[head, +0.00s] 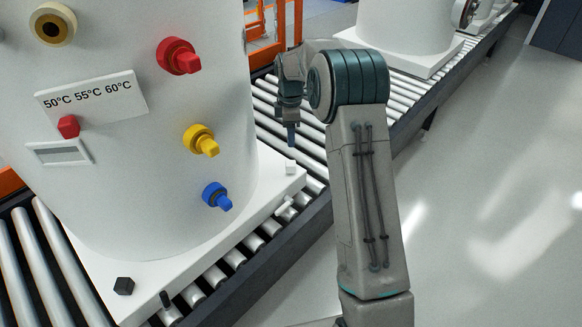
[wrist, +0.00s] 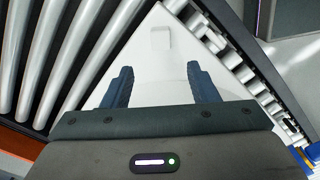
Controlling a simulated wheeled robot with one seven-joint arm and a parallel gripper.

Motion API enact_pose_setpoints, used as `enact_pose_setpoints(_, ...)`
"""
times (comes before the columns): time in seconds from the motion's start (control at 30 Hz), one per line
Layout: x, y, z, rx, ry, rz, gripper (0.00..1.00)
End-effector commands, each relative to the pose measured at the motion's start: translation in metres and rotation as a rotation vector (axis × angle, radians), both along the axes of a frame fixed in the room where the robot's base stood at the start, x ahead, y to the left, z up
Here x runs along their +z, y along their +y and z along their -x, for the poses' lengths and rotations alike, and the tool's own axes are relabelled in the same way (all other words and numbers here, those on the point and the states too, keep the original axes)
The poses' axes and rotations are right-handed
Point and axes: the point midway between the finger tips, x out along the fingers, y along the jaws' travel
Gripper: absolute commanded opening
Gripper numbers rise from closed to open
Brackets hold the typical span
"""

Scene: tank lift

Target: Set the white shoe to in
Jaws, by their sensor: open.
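The white shoe (head: 290,167) is a small white block on the near right corner of the tank's white base plate (head: 240,222). In the wrist view the white shoe (wrist: 160,38) shows near the top, close to the plate's corner, just beyond the fingertips. My gripper (head: 291,138) points down above that corner, apart from the shoe. In the wrist view my gripper (wrist: 160,70) has its two blue fingers spread, with only the white plate between them.
The white tank (head: 130,185) stands on the plate with red, yellow and blue knobs on its side. A black block (head: 123,286) sits on the plate's front left corner. Conveyor rollers (head: 240,258) run beneath. Another tank (head: 405,25) stands farther back. The floor at right is clear.

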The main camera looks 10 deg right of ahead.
Motion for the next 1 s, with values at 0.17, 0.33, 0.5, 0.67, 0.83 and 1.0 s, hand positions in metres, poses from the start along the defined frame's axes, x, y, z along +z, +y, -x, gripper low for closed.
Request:
enact_pose_setpoints(0.17,-0.031,0.000,0.001,0.000,0.003,0.001,0.54)
enact_pose_setpoints(0.33,-0.069,0.000,0.001,-0.002,0.003,0.001,0.54)
enact_pose_setpoints(0.5,-0.102,0.000,0.001,-0.002,0.003,0.000,0.54)
enact_pose_setpoints(0.67,-0.122,0.000,0.001,-0.001,0.001,0.001,0.54)
enact_pose_setpoints(0.83,-0.131,0.000,0.001,-0.001,0.000,0.001,0.54)
enact_pose_setpoints(1.0,-0.131,0.000,0.001,-0.001,0.000,0.000,0.54)
